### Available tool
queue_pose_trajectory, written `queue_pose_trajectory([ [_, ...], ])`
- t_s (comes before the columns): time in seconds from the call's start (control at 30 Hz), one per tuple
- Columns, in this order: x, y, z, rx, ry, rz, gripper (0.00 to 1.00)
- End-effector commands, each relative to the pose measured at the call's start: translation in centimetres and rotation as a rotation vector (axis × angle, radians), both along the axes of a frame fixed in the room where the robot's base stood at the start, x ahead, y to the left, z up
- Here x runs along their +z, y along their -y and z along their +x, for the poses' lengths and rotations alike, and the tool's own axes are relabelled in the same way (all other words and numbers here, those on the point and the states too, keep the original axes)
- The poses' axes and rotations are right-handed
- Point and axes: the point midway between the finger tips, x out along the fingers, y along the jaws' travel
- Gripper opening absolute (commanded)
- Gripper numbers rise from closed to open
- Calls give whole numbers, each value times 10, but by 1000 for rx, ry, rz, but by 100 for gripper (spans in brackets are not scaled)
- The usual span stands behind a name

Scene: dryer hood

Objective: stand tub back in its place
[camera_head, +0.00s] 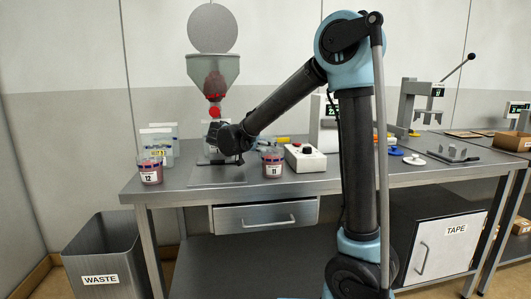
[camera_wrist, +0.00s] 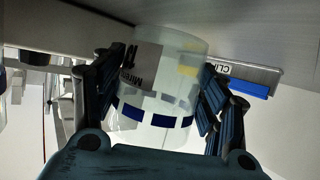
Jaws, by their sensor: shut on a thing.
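A clear, see-through tub (camera_wrist: 165,75) with a row of dark blue squares and a grey printed label sits between the fingers of my gripper (camera_wrist: 152,70) in the wrist view. A finger lies along each side of it. The label's print looks turned over in this view. In the head view my gripper (camera_head: 228,138) is above the bench, just in front of the hopper stand, and mostly hides the tub. Two tubs with reddish contents stand upright on the bench: tub 12 (camera_head: 150,173) at the left and tub 11 (camera_head: 272,168) right of my gripper.
A hopper (camera_head: 213,72) with a red outlet is behind my gripper. Clear containers (camera_head: 158,142) stand behind tub 12. A white control box (camera_head: 305,158) is right of tub 11. A waste bin (camera_head: 104,255) stands at lower left.

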Motion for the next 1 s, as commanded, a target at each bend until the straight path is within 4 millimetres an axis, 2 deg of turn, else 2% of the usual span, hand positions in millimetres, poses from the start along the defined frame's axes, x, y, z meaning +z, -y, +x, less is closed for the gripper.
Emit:
queue_pose_trajectory([
  [0.03, 0, -2, 9, -1, 0, 0, 35],
  [0.1, -4, -3, 15, 0, 0, 0, 35],
  [0.2, -12, -3, 13, 1, 0, 0, 35],
  [0.47, -12, -3, 13, 0, 0, 0, 35],
  [0.5, -13, -2, 13, 0, 0, 0, 69],
  [0.6, -13, -2, 13, -1, 0, 0, 87],
  [1.0, -12, -2, 13, -1, 0, 0, 87],
])
